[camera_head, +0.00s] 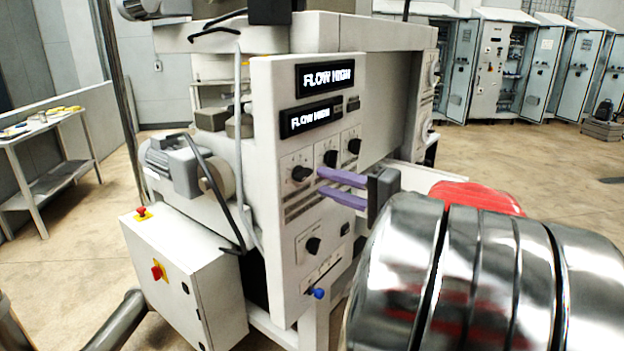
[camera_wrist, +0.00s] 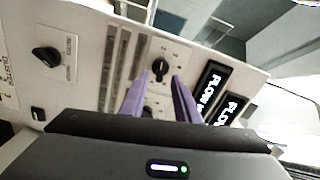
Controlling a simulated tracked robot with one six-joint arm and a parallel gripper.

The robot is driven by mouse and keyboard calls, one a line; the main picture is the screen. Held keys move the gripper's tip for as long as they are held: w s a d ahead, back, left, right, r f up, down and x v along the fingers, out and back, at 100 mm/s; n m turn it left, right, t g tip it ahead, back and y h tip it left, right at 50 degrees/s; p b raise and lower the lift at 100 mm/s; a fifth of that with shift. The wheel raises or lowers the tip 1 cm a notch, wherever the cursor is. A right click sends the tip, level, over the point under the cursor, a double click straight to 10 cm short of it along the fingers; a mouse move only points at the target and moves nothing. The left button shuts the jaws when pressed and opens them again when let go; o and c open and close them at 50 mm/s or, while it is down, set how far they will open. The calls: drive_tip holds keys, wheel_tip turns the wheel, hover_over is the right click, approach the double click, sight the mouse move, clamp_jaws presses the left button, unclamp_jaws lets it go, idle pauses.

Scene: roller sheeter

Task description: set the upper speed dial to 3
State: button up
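The white control panel (camera_head: 275,110) carries a row of black dials on white plates: a left dial (camera_head: 300,173), a middle dial (camera_head: 330,158) and a right dial (camera_head: 354,146). Their labels are too small to tell which is the upper speed dial. My gripper (camera_head: 321,181) has two purple fingers, apart and empty, pointing at the panel beside the left dial. In the wrist view, the left dial (camera_wrist: 160,68) lies just beyond and between the fingertips of my gripper (camera_wrist: 161,84). Its pointer runs roughly up and down there. Another dial is partly hidden between the fingers.
Two "FLOW HIGH" displays (camera_head: 325,76) sit above the dials. A lower dial (camera_head: 313,245) and a blue knob (camera_head: 319,293) are below. A white box with red buttons (camera_head: 185,275) stands at left. Open cabinets (camera_head: 500,60) line the back right.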

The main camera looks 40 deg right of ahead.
sight(307, 177)
drive_tip(key=shift+w+a, duration=0.25)
drive_tip(key=shift+w, duration=1)
drive_tip(key=shift+w+a, duration=0.2)
drive_tip(key=shift+w, duration=1)
drive_tip(key=shift+c, duration=0.5)
clamp_jaws()
